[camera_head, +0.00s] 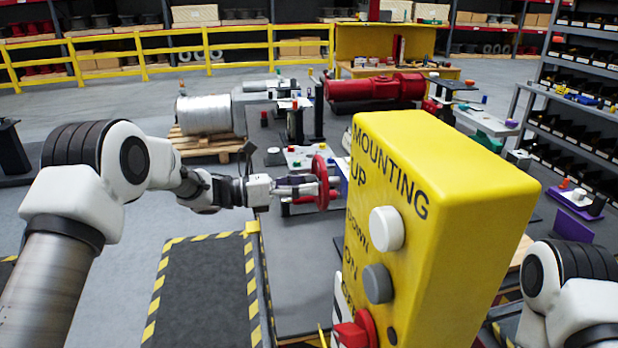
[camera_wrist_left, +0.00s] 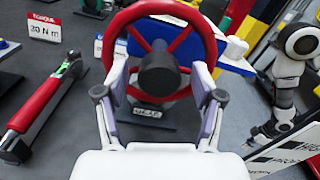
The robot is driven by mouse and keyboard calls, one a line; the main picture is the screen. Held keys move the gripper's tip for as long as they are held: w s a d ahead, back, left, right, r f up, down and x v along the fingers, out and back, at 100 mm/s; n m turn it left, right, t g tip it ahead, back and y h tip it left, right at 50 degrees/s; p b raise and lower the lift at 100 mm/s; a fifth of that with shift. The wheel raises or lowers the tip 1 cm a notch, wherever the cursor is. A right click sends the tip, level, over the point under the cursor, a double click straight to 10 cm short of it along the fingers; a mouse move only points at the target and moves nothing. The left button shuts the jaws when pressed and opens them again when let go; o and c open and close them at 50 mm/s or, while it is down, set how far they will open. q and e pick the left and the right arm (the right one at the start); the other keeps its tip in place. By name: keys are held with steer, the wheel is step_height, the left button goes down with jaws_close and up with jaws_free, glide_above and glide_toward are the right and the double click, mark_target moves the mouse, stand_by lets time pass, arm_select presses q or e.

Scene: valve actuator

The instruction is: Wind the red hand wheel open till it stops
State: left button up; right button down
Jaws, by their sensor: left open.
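The red hand wheel (camera_head: 322,182) stands upright near the middle of the head view. In the left wrist view its red rim (camera_wrist_left: 207,38), spokes and dark hub (camera_wrist_left: 158,74) fill the top centre. My left gripper (camera_head: 296,187) points at the wheel from the left. In the left wrist view its fingers (camera_wrist_left: 160,86) are spread to either side of the hub, in front of the lower rim. Nothing shows gripped between them; whether they touch the rim I cannot tell. My right gripper (camera_wrist_left: 270,134) shows small at the right of the left wrist view, its jaws unclear.
A yellow control box (camera_head: 440,190) with buttons blocks much of the head view's right centre. A red-handled tool (camera_wrist_left: 42,100) lies left of the wheel, near a torque sign (camera_wrist_left: 45,27). A small label plate (camera_wrist_left: 147,114) stands below the hub.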

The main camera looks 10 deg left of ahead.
arm_select(q)
steer(key=shift+w+d+f, duration=0.15)
steer(key=shift+w+d, duration=0.25)
steer(key=shift+d, duration=0.1)
steer(key=shift+s+a, duration=0.1)
steer(key=shift+s, duration=0.15)
steer(key=shift+c, duration=0.4)
steer(key=c, duration=1.1)
